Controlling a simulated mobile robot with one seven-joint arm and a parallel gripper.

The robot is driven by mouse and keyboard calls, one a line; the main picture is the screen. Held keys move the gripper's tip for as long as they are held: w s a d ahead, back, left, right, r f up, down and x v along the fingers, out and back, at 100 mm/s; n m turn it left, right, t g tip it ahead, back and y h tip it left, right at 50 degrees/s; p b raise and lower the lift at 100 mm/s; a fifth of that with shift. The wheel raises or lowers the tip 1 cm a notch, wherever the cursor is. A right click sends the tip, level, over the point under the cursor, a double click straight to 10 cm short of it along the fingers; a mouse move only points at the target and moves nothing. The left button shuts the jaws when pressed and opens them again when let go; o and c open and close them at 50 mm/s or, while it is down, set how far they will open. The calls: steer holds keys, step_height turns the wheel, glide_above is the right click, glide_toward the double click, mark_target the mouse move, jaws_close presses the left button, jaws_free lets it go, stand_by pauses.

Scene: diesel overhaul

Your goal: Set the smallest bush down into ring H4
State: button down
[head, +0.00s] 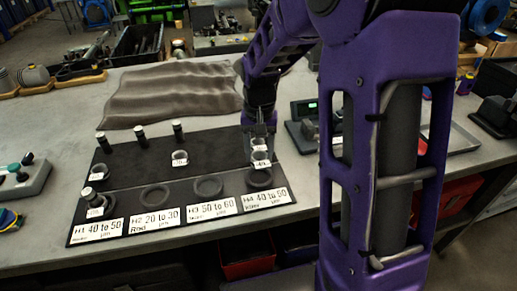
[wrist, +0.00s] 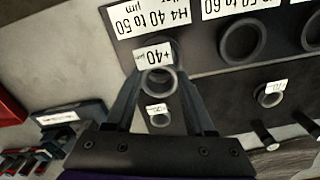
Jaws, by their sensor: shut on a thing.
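My gripper (wrist: 158,85) is shut on a grey bush (wrist: 158,83) with a white "+40" tag. The held bush (head: 261,161) also shows in the head view, just behind and above ring H4 (head: 259,180). In the wrist view, ring H4 is mostly hidden behind the bush and its tag. Whether bush and ring touch cannot be told. A smaller-looking tagged bush (wrist: 158,118) stands farther back on the board, and another tagged bush (head: 180,158) stands mid-board. A bush (head: 97,207) sits at ring H1.
Ring H2 (head: 155,197) and ring H3 (head: 208,187) look empty. Several upright pins (head: 140,135) stand along the back of the black board (head: 130,165). A wrinkled brown cloth (head: 170,92) lies behind it.

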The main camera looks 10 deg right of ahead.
steer(key=shift+f+b, duration=2.1)
steer(key=shift+f, duration=0.85)
steer(key=shift+f, duration=0.15)
steer(key=shift+c, duration=1.1)
jaws_free()
steer(key=shift+o, duration=0.2)
steer(key=shift+s, duration=0.1)
steer(key=shift+d+f, duration=0.1)
steer(key=shift+d, duration=0.05)
step_height(320, 180, up, 18)
steer(key=p, duration=0.2)
steer(key=shift+a+p, duration=0.25)
steer(key=shift+p, duration=0.05)
steer(key=shift+f, duration=0.1)
